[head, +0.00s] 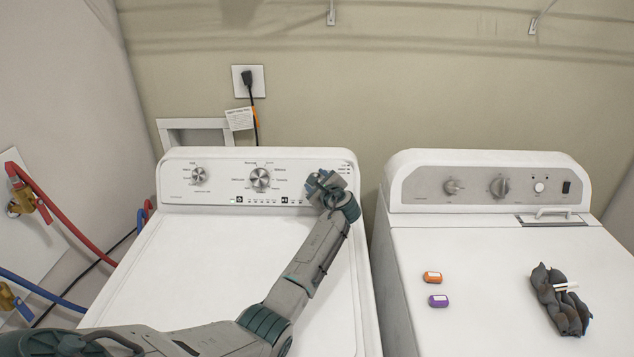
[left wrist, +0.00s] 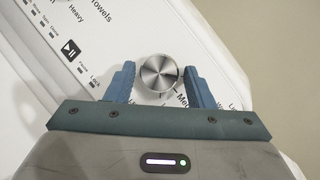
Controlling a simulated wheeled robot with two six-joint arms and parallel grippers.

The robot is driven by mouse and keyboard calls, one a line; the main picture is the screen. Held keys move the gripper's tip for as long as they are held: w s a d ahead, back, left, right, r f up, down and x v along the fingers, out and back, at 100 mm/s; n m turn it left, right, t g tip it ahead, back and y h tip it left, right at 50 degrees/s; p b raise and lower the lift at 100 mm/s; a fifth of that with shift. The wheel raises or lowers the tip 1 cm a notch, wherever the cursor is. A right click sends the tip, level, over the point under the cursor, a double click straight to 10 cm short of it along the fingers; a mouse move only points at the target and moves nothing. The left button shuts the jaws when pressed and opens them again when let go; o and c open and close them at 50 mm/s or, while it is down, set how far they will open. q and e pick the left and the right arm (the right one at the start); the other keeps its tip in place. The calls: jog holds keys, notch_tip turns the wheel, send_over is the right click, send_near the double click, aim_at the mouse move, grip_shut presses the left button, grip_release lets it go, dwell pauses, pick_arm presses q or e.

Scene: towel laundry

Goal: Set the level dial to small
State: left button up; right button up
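The washer (head: 190,270) stands on the left, with a white control panel (head: 218,190) at its back. My left gripper (head: 328,185) is at the right end of this panel and hides the level dial in the head view. In the left wrist view, the round silver level dial (left wrist: 159,72) sits between the two blue fingers of my left gripper (left wrist: 160,82). The fingers are apart, one on each side of the dial, with a thin gap at the left; contact at the right is unclear. Part of a label beginning "Me" shows beside the dial. My right gripper is out of view.
The panel also has a small left knob (head: 199,175) and a larger middle knob (head: 260,178). Red and blue hoses are at left.

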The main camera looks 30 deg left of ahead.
pick_arm(q)
jog(key=shift+o, duration=0.7)
jog(key=shift+r, duration=0.1)
jog(key=p+v, duration=0.7)
jog(key=v, duration=0.3)
jog(key=shift+s+d, duration=0.25)
jog(key=shift+d, duration=0.05)
